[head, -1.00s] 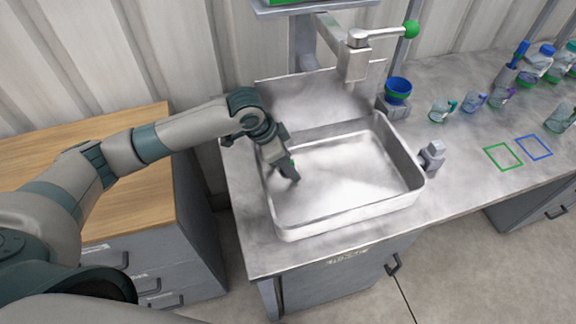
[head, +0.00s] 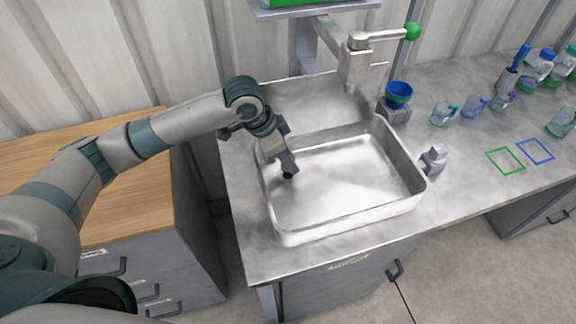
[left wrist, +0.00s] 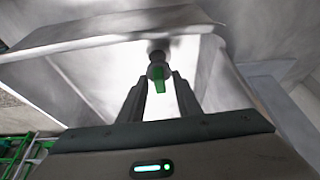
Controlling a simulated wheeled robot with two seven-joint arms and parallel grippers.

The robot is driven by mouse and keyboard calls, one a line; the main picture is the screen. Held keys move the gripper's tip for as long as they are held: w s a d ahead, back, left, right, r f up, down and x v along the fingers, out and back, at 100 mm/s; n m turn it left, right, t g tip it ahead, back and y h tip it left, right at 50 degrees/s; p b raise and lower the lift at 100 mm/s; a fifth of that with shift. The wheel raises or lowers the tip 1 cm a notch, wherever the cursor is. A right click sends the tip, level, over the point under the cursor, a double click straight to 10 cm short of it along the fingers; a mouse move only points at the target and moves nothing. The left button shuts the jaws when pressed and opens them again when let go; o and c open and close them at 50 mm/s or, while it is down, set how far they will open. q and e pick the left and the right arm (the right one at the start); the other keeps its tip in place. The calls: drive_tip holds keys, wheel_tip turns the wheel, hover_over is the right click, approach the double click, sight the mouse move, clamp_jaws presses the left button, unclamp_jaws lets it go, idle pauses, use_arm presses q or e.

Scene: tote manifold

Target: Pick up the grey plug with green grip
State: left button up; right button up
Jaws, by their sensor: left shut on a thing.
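The grey plug with green grip (left wrist: 159,76) shows in the left wrist view, its green grip between the fingers and its grey end pointing away from them. My left gripper (left wrist: 157,92) is shut on the green grip. In the head view my left gripper (head: 288,170) points down inside the left part of the metal tray (head: 348,220). Its fingers hide most of the plug there, and only a dark end shows at the tips. I cannot tell whether the plug touches the tray floor. My right gripper is not in view.
The tray's raised walls surround the gripper. A lever press with green knob (head: 411,31) stands behind. A blue funnel cup (head: 398,93) and a grey fitting (head: 433,158) are right of the tray. Several glass vessels stand farther right, near green (head: 505,160) and blue outlines (head: 535,151).

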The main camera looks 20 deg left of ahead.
use_arm(q)
drive_tip(key=s+d+r+b, duration=0.2)
drive_tip(key=s+d+r, duration=0.3)
drive_tip(key=d, duration=0.5)
wheel_tip(320, 180, up, 3)
drive_tip(key=shift+s+d+f, duration=0.15)
drive_tip(key=shift+d, duration=0.05)
